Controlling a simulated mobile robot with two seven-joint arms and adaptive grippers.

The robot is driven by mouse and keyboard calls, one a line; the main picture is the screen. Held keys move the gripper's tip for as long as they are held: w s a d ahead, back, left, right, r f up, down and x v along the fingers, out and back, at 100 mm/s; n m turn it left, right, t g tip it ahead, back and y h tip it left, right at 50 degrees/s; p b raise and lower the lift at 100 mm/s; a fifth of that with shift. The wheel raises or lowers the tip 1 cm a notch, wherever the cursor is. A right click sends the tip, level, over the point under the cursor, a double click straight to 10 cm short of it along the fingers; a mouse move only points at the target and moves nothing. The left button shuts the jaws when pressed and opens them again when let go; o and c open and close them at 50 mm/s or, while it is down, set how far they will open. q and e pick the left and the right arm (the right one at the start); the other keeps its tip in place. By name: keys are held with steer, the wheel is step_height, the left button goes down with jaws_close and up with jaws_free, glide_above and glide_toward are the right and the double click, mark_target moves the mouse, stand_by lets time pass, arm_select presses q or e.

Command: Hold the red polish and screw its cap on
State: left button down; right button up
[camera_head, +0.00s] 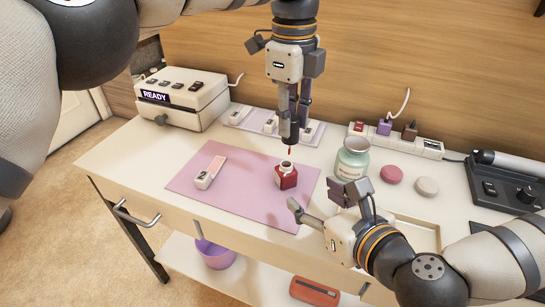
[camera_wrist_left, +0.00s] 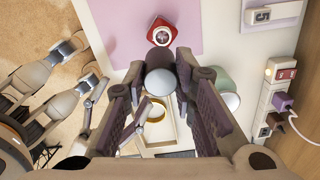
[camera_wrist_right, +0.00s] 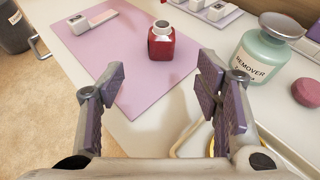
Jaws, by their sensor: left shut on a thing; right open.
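The red polish bottle (camera_head: 286,179) stands upright and uncapped on the pink mat (camera_head: 243,210), its pale neck open. It also shows in the left wrist view (camera_wrist_left: 160,33) and in the right wrist view (camera_wrist_right: 161,45). My left gripper (camera_head: 291,117) is shut on the dark cap (camera_head: 290,133), whose red-tipped brush (camera_head: 289,151) hangs down just above the bottle's neck. The cap's round grey top shows between the fingers in the left wrist view (camera_wrist_left: 160,82). My right gripper (camera_head: 327,206) is open and empty, in front and to the right of the bottle, apart from it.
A green remover jar (camera_head: 352,160) stands right of the mat, near pink (camera_head: 391,174) and pale (camera_head: 427,187) round pads. A white block (camera_head: 210,172) lies on the mat's left. A power strip (camera_head: 397,141) and a READY box (camera_head: 182,98) stand at the back.

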mark_target(290, 174)
arm_select(q)
steer(key=shift+w+a, duration=0.3)
steer(key=shift+w, duration=0.35)
arm_select(e)
steer(key=shift+w+a+r, duration=0.2)
steer(key=shift+w, duration=0.5)
arm_select(q)
steer(key=shift+s+d+r, duration=0.15)
steer(key=shift+s, duration=0.2)
arm_select(e)
steer(key=shift+s+d, duration=0.15)
steer(key=shift+s, duration=0.15)
arm_select(q)
steer(key=shift+w, duration=0.1)
arm_select(e)
steer(key=x, duration=1.2)
steer(key=shift+c, duration=0.3)
jaws_close()
arm_select(q)
steer(key=shift+f, duration=2.55)
